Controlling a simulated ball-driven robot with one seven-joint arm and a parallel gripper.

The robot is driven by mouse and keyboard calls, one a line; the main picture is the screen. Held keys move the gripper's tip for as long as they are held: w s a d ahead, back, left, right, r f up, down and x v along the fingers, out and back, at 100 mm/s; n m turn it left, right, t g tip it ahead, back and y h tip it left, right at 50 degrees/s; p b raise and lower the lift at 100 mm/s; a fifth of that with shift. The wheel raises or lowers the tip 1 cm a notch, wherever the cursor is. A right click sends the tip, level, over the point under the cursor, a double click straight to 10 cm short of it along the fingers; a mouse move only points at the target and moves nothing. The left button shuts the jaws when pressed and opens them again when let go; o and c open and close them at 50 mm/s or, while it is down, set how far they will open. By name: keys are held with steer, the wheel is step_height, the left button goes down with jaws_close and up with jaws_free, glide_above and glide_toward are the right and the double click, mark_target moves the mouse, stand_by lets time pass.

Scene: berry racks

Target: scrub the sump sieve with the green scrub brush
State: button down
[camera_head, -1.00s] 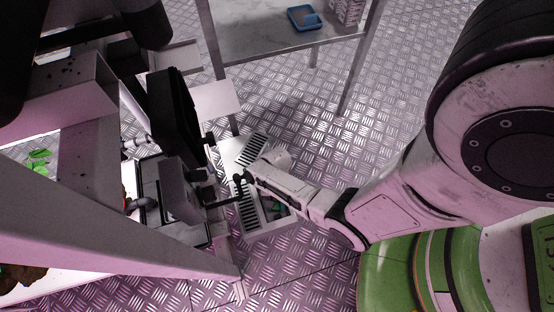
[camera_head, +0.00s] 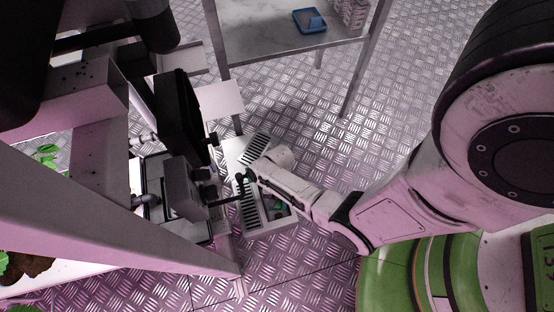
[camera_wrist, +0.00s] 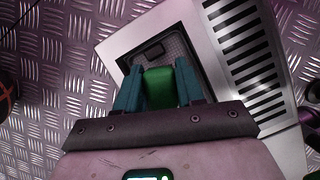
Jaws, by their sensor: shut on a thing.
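In the wrist view my gripper (camera_wrist: 157,78) has its teal fingers closed on the green scrub brush (camera_wrist: 160,92). The brush shows as a green block between them; its bristles are hidden. The sump sieve (camera_wrist: 178,48) is a dark grey mesh in a square recess of a pale floor plate. The brush overlaps the near part of the recess; I cannot tell whether it touches the mesh. In the head view the recess shows as a dark opening (camera_head: 279,207) with a bit of green, partly covered by my arm.
A slotted drain grate (camera_wrist: 252,48) lies beside the recess in the pale plate. Rack frames and a dark box fill the left. A table with a blue tray (camera_head: 310,20) stands at the back.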

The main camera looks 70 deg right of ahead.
steer(key=shift+a+r+p, duration=0.1)
steer(key=shift+r+p, duration=2.85)
steer(key=shift+r, duration=0.1)
